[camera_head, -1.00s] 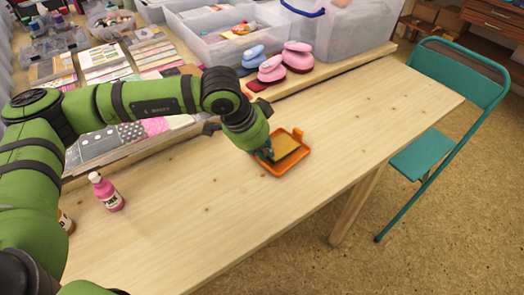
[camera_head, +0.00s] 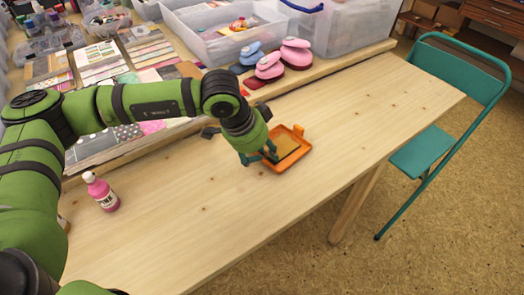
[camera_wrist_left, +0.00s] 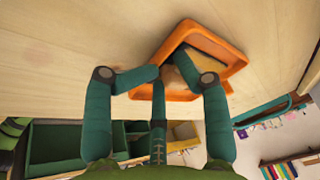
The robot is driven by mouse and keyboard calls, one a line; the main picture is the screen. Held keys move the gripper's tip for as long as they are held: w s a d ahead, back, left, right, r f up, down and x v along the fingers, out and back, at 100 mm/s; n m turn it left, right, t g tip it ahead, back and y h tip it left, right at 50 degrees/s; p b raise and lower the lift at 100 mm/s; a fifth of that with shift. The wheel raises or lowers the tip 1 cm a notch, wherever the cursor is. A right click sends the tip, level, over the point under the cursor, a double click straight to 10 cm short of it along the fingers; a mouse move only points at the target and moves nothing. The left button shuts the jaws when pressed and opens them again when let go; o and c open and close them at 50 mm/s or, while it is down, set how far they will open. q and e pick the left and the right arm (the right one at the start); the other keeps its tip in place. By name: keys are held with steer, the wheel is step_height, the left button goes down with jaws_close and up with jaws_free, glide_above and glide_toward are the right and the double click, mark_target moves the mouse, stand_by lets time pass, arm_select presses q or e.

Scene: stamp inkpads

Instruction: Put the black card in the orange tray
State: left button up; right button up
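The orange tray (camera_head: 277,171) lies on the wooden table near its middle. It also shows at the top of the left wrist view (camera_wrist_left: 238,62). A flat sheet with a tan face and dark areas (camera_head: 288,144) lies inside the tray; I cannot tell clearly whether it is the black card. My left gripper (camera_head: 259,158) is at the tray's left side, with its teal fingers spread. In the left wrist view the fingers (camera_wrist_left: 181,77) are apart, with no held object visible between them. They hide part of the tray. My right gripper is not in view.
A pink bottle (camera_head: 102,192) stands on the table at the left. Pink and blue stampers (camera_head: 270,68) and clear bins (camera_head: 225,40) stand on the raised shelf behind. The table right of the tray is clear. A teal chair (camera_head: 425,150) stands beyond the edge.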

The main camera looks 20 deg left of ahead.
arm_select(q)
steer(key=shift+s+a, duration=0.1)
steer(key=shift+a, duration=0.05)
steer(key=shift+r+p, duration=0.35)
steer(key=shift+p, duration=0.25)
steer(key=p+v, duration=0.2)
steer(key=v, duration=1)
steer(key=shift+r+p, duration=0.25)
steer(key=shift+p, duration=0.05)
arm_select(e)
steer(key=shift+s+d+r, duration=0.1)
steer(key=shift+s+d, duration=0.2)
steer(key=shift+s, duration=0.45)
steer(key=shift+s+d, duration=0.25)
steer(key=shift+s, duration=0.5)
